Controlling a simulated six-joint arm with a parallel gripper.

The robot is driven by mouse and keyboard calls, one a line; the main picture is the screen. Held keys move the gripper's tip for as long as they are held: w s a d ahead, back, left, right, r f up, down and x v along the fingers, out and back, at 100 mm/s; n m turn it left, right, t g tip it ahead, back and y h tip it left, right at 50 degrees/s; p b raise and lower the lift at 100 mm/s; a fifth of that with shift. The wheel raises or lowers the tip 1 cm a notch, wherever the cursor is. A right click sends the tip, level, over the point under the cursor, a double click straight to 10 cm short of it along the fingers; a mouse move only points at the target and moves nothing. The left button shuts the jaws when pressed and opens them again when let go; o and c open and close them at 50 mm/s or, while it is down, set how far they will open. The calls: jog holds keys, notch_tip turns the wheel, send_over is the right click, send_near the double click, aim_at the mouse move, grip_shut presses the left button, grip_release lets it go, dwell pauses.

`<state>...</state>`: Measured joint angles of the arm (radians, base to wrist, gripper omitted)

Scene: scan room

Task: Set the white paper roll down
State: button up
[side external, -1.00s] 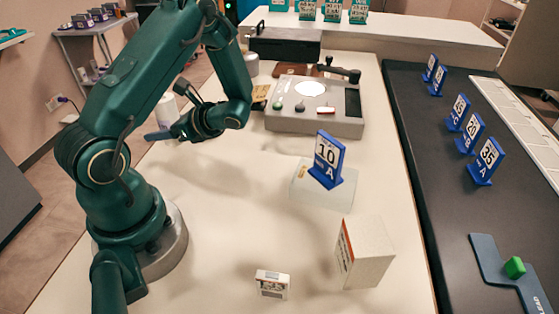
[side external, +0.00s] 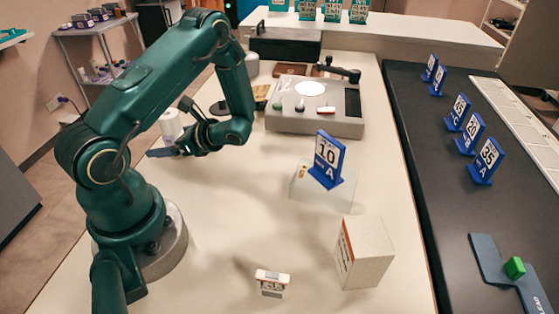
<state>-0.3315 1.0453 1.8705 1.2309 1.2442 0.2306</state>
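The white paper roll (side external: 170,124) is upright at the left side of the cream table (side external: 235,205). My gripper (side external: 178,130) has one finger on each side of the roll and is shut on it. The nearer finger and gripper body hide the roll's lower part. I cannot tell whether its bottom touches the table.
A grey device (side external: 315,110) with a round white plate stands behind. A blue "10 A" sign (side external: 328,160) on a clear block, a white box (side external: 363,252) and a small white item (side external: 272,283) stand nearer. The middle-left tabletop is clear.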

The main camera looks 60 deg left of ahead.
jog(key=shift+d+r, duration=0.1)
jog(key=shift+r, duration=0.1)
jog(key=v, duration=1.2)
jog(key=s+d+r+n+t+h, duration=0.1)
jog(key=d+r+n+t+h, duration=0.4)
jog(key=d, duration=0.3)
jog(key=s+d+r+n+t+h, duration=0.1)
jog(key=d+r+n+t+h, duration=0.5)
jog(key=d+t, duration=0.2)
jog(key=shift+s+d, duration=0.15)
jog(key=shift+d, duration=0.65)
